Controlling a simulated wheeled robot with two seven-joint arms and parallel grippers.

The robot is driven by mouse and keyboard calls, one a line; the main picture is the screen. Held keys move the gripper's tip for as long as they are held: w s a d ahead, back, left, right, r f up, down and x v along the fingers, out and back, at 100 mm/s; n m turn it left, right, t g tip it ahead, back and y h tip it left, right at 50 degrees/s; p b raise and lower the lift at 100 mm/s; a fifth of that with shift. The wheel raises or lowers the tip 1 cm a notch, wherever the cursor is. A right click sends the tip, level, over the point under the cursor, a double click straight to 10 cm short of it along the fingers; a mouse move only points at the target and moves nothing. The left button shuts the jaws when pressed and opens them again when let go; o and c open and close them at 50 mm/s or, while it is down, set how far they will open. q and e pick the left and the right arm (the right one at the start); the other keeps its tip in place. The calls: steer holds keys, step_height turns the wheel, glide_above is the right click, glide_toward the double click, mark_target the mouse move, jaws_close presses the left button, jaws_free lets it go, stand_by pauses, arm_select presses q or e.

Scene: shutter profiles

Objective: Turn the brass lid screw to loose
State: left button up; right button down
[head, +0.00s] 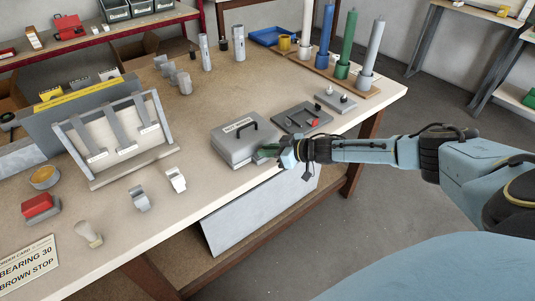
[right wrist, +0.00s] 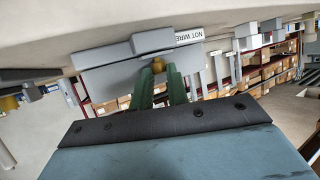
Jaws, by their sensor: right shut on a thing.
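The brass lid screw (right wrist: 158,66) shows in the right wrist view, on the near side of a grey box. The grey box (head: 228,152) has a dark handle on its lid and a white label reading "NOT WIRE..."; its wall also shows in the right wrist view (right wrist: 106,83). My right gripper (head: 264,152) is at the box's side facing the table's front edge. In the wrist view its two green fingers (right wrist: 160,74) are shut on the brass screw. The screw is hidden in the head view. My left gripper is not in view.
A dark grey plate (head: 290,117) with a red part lies just right of the box. A small plate (head: 335,102) with knobs and several tall coloured rolls stand farther right. A grey rack (head: 75,145) stands left. The table (head: 205,115) behind the box is mostly clear.

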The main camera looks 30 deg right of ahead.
steer(key=shift+w+d+n+g+y+b, duration=0.15)
steer(key=shift+d+n+g+y+b, duration=0.1)
steer(key=shift+n+g+y+b, duration=0.5)
steer(key=shift+n, duration=0.25)
steer(key=shift+y, duration=0.25)
steer(key=c, duration=1.4)
jaws_free()
steer(key=shift+r, duration=0.1)
steer(key=shift+o, duration=0.2)
steer(key=shift+t, duration=0.25)
